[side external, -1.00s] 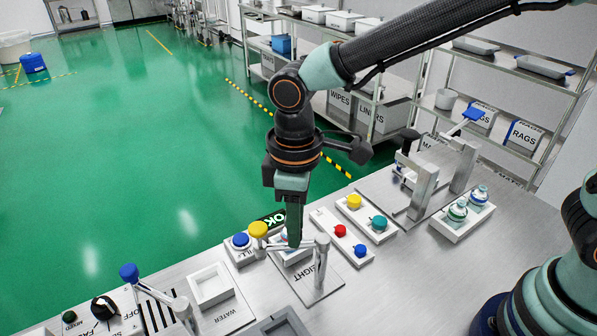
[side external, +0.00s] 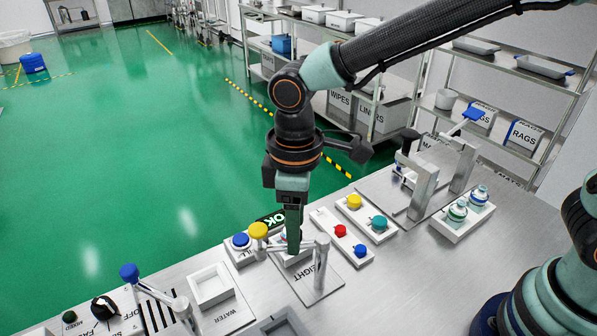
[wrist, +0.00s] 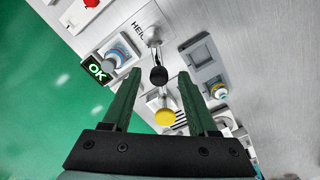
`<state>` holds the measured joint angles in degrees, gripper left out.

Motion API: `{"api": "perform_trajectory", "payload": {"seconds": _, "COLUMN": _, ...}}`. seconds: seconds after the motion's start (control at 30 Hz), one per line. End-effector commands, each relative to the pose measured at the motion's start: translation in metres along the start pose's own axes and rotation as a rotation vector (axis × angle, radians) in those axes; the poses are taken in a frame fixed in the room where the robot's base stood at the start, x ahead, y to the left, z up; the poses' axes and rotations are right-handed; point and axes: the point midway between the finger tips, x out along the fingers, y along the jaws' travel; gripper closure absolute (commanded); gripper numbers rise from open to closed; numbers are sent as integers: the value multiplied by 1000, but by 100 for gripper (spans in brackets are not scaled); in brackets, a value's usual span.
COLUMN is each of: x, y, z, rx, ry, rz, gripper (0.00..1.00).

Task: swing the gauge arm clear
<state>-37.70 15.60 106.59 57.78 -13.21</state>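The gauge arm (side external: 279,244) is a grey bar with a yellow knob (side external: 258,230) at one end and a metal post (side external: 322,246) at the other. It lies across the HEIGHT station. My gripper (side external: 294,252) points down over the bar, between knob and post. In the wrist view my two green fingers (wrist: 159,73) stand apart. A black round piece (wrist: 158,76) shows between them, with the yellow knob (wrist: 165,117) below it. I cannot tell whether either finger touches the bar. The fingers hide part of the station in the side view.
Red (side external: 340,230) and blue (side external: 360,250) knobs are on a white block to the right. The WATER tray (side external: 211,286) is at left. Bare steel lies at front right.

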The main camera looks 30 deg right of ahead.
Motion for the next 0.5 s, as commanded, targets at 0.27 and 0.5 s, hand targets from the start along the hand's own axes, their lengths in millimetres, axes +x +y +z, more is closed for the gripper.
{"api": "perform_trajectory", "payload": {"seconds": 0.27, "x": -30, "y": 0, "z": -1, "rx": 1, "ry": 6, "rz": 1, "gripper": 41}}
{"api": "perform_trajectory", "payload": {"seconds": 0.5, "x": -80, "y": 0, "z": -1, "rx": 0, "ry": 6, "rz": 1, "gripper": 41}}
